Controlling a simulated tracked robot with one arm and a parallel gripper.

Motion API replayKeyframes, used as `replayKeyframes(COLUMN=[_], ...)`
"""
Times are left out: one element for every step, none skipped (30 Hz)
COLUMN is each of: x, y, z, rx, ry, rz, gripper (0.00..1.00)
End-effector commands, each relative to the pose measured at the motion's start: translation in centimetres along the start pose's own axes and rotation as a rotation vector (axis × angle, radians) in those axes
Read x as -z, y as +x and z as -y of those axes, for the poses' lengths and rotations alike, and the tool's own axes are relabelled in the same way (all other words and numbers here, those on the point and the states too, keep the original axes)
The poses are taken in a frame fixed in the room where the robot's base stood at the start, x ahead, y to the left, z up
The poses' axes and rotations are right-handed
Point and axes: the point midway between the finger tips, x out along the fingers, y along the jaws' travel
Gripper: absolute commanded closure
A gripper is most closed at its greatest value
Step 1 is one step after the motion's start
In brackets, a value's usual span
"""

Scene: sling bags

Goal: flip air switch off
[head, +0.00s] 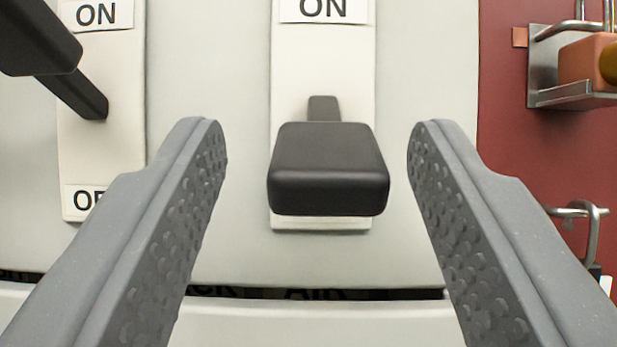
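The switch in the middle has a black lever handle (328,170) on a white plate (290,85) with an ON label (323,10) at its top. The handle sits low on the plate and hides its lower part, where no label shows. My gripper (317,145) is open, with one grey finger on each side of the handle. Gaps show between the handle and both fingers. Partly hidden lettering below the panel seems to read AIR (316,294) under this switch.
A second switch at left has its black lever (45,50) raised toward ON, with its OFF label partly behind my left finger. At right, a red wall (505,130) carries a metal bracket (545,95) with an orange block (588,62), and a metal hook (592,230) below.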

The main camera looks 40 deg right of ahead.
Motion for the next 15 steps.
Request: replayKeyframes(x=[0.0, 0.0, -0.1, -0.1, -0.1, -0.2, -0.2, -0.3, -0.3, -0.4, -0.5, -0.6, -0.6, -0.6, -0.6], y=[0.0, 0.0, -0.1, -0.3, -0.5, -0.8, -1.1, -1.4, -1.9, -2.3, -2.8, -3.3, -3.4, -3.6, -3.8], z=[0.0, 0.0, 0.0, 0.0, 0.0, 0.0, 0.0, 0.0, -0.1, -0.1, -0.1, -0.1, -0.1, -0.1, -0.1], rx=[0.000, -0.001, -0.001, -0.001, -0.001, -0.001, -0.002, -0.002, -0.003, -0.003, -0.003, -0.002, -0.002, -0.002, -0.002], ry=[0.000, 0.000, 0.000, 0.000, 0.001, 0.001, 0.001, 0.002, 0.003, 0.003, 0.001, 0.001, 0.000, 0.001, 0.002], rz=[0.000, 0.000, 0.000, 0.000, 0.000, -0.001, -0.001, -0.001, -0.001, -0.001, 0.000, 0.002, 0.002, 0.002, 0.002], gripper=[0.51, 0.51, 0.51, 0.51, 0.51, 0.51, 0.51, 0.51, 0.51, 0.51, 0.51, 0.51, 0.51, 0.51, 0.51])
